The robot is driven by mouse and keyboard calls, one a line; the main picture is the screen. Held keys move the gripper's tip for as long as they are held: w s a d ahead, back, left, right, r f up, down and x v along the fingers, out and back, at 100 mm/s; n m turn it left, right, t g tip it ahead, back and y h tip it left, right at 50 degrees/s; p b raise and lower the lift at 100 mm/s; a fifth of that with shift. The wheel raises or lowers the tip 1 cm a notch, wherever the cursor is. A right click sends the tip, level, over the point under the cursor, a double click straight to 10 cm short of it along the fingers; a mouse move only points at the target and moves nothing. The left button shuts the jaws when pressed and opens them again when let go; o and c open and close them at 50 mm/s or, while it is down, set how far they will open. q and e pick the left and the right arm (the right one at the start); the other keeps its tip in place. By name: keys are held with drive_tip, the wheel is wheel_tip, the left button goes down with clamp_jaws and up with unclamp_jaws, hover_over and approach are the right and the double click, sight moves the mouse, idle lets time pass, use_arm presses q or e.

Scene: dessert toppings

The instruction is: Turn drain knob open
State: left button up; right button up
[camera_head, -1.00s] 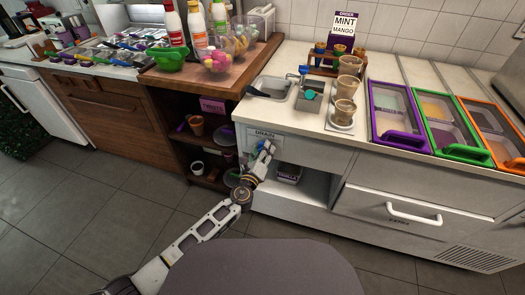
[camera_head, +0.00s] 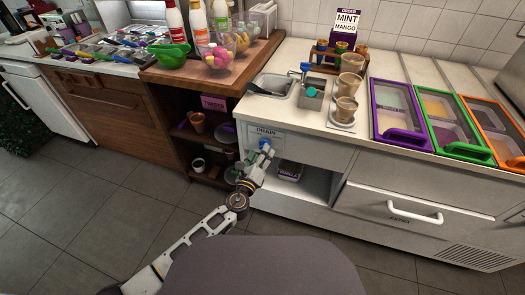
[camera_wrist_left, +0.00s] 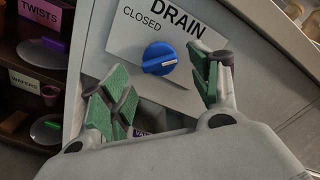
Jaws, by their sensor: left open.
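A blue drain knob (camera_wrist_left: 159,58) sits on a white panel (camera_wrist_left: 128,20) marked DRAIN and CLOSED in the left wrist view. The white line on the knob runs across it, tilted slightly. In the head view the knob (camera_head: 265,145) shows on the counter front, under the sink. My left gripper (camera_wrist_left: 160,98) is open, with its green-padded fingers spread on either side of and below the knob, apart from it. In the head view my left gripper (camera_head: 255,163) is just below the knob. My right gripper is not in view.
A sink (camera_head: 271,88) is set into the counter above the panel. Dark shelves (camera_head: 190,135) with cups and a TWISTS label stand left of the panel. An open cubby (camera_head: 305,183) lies below right. A drawer handle (camera_head: 415,212) juts out farther right.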

use_arm(q)
drive_tip(key=v, duration=0.8)
drive_tip(key=shift+s, duration=0.15)
drive_tip(key=shift+n, duration=0.3)
idle(0.5)
